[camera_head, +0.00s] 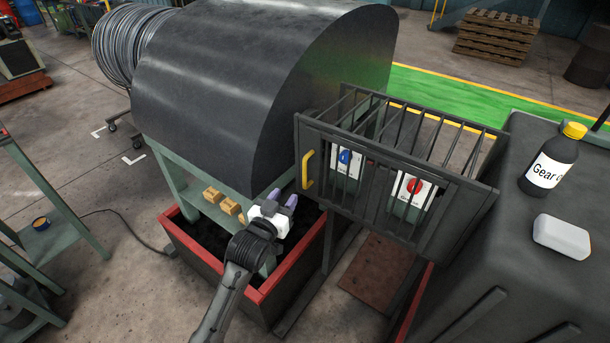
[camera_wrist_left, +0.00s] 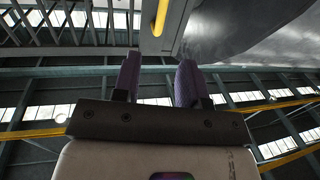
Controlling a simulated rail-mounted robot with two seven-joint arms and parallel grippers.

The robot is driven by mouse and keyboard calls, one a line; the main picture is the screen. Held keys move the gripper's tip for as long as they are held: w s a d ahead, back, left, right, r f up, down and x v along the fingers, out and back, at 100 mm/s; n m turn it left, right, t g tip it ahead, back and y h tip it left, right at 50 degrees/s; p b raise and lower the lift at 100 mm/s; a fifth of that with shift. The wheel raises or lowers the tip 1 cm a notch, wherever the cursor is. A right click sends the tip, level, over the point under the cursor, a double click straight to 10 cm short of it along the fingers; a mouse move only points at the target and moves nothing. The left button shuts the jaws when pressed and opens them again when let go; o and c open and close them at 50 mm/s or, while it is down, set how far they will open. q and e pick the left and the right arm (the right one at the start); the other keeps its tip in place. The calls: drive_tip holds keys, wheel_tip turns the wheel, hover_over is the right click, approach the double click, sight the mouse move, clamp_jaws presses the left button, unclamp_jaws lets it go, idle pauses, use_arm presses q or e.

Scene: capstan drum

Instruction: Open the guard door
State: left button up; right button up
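The guard door (camera_head: 375,205) is a dark barred panel on the front of a cage beside the big drum cover. It looks shut. Its yellow handle (camera_head: 307,169) stands upright near the door's left edge, and the handle also shows at the top of the left wrist view (camera_wrist_left: 161,17). My left gripper (camera_head: 283,198) is below and left of the handle, apart from it. Its two purple fingers are spread with nothing between them, as the left wrist view (camera_wrist_left: 158,78) shows. My right gripper is not in view.
Behind the bars are a blue knob (camera_head: 345,157) and a red knob (camera_head: 414,186). The dark drum cover (camera_head: 240,85) is close to the handle. A red-rimmed bin (camera_head: 205,262) lies below my gripper. A bottle (camera_head: 550,162) and a white block (camera_head: 562,236) stand at right.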

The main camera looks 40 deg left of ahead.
sight(304, 169)
use_arm(q)
drive_tip(key=x, duration=1.3)
drive_tip(key=shift+w+a+r+b, duration=0.1)
drive_tip(key=shift+w+a+b, duration=0.1)
drive_tip(key=shift+b, duration=0.15)
drive_tip(key=shift+d, duration=0.1)
clamp_jaws()
